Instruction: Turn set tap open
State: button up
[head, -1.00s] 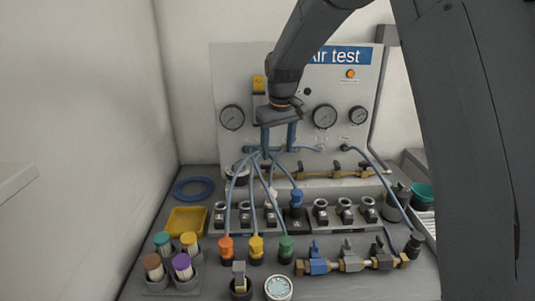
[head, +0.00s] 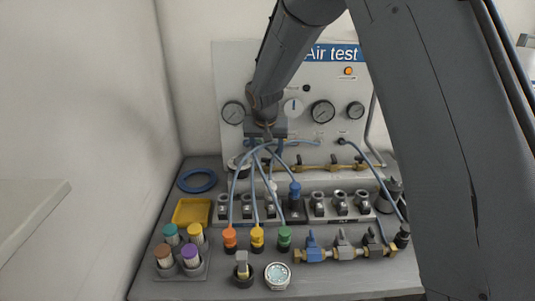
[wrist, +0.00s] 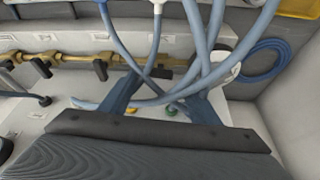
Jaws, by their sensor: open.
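My gripper (head: 267,140) is open in front of the lower left of the Air test panel (head: 230,70), above the bundle of blue hoses. In the wrist view my two fingers (wrist: 165,88) stand apart, with blue hoses crossing around and between them. A small green part (wrist: 173,110) shows between the fingers; I cannot tell what it belongs to. I cannot read which tap is labelled set. A white dial with a blue pointer (head: 293,107) is on the panel, right of my gripper. A blue-handled tap (head: 312,245) is on the front brass manifold.
A brass pipe with black handles (head: 335,167) runs along the panel's foot and shows in the wrist view (wrist: 75,58). Orange, yellow and green hose connectors (head: 257,238) stand in front. A yellow tray (head: 192,212) and blue coil (head: 197,180) lie left.

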jog(key=shift+x, duration=1.2)
jog(key=c, duration=1.1)
jog(key=shift+o, duration=0.2)
jog(key=shift+d+r+n+y+p, duration=0.1)
jog(key=shift+n+y+p, duration=0.2)
jog(key=shift+n+p, duration=0.5)
jog(key=o, duration=1.1)
jog(key=shift+c, duration=0.2)
jog(key=b+v, duration=0.2)
jog(key=v, duration=0.5)
jog(key=shift+s+r, duration=0.2)
jog(key=shift+r, duration=0.1)
